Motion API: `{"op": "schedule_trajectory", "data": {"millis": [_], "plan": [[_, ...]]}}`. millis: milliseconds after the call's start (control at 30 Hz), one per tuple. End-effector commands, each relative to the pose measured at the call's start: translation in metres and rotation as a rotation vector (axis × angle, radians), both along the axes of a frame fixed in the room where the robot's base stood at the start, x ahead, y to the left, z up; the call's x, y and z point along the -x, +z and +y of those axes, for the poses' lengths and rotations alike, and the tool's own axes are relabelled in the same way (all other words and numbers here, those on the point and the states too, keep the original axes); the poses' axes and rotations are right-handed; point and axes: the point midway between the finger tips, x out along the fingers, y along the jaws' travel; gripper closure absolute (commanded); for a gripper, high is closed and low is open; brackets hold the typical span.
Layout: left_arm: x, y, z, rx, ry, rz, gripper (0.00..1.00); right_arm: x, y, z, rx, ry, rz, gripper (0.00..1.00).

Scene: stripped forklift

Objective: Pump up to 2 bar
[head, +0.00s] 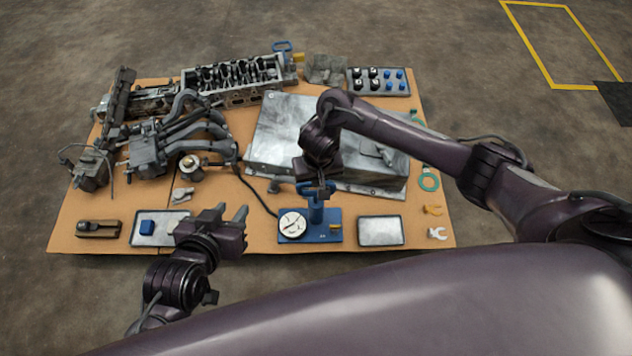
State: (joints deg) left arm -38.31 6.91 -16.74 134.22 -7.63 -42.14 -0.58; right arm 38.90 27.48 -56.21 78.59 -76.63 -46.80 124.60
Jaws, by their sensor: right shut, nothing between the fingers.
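The blue hand pump (316,214) stands near the front edge of the brown board, with its blue crossbar handle at the top. A round white gauge (291,225) sits on the left of its base; its reading is too small to tell. A thin black hose (258,196) runs from the pump up and left toward the engine parts. My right gripper (318,188) points down right at the pump handle, shut and empty; I cannot tell whether it touches the handle. My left gripper (232,212) is open and empty, left of the pump, over the board's front part.
A large metal cover (275,140) lies behind the pump. Engine parts (185,120) crowd the back left. Small orange and white pieces (433,210) lie at right.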

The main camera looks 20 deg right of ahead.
Motion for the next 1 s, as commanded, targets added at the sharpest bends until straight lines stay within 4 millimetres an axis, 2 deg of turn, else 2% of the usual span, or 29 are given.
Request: {"op": "schedule_trajectory", "data": {"millis": [333, 533, 700, 800, 1000], "plan": [[0.0, -0.023, 0.0, 0.0, 0.0, 0.001, 0.67, 0.001, -0.043, -0.001, 0.003, -0.003, 0.002, 1.0], [0.0, -0.018, 0.0, 0.0, 0.0, 0.001, 0.67, 0.001, -0.038, -0.001, 0.002, -0.001, 0.001, 1.0], [0.0, 0.013, 0.0, 0.0, 0.0, 0.001, 0.67, 0.018, -0.027, 0.0, 0.002, 0.001, 0.007, 1.0], [0.0, 0.025, 0.0, 0.0, 0.0, 0.001, 0.67, 0.028, -0.025, 0.001, 0.002, 0.0, 0.006, 1.0], [0.0, 0.025, 0.0, -0.001, 0.0, 0.002, 0.67, 0.031, -0.029, 0.002, 0.002, 0.0, 0.002, 1.0]]}}
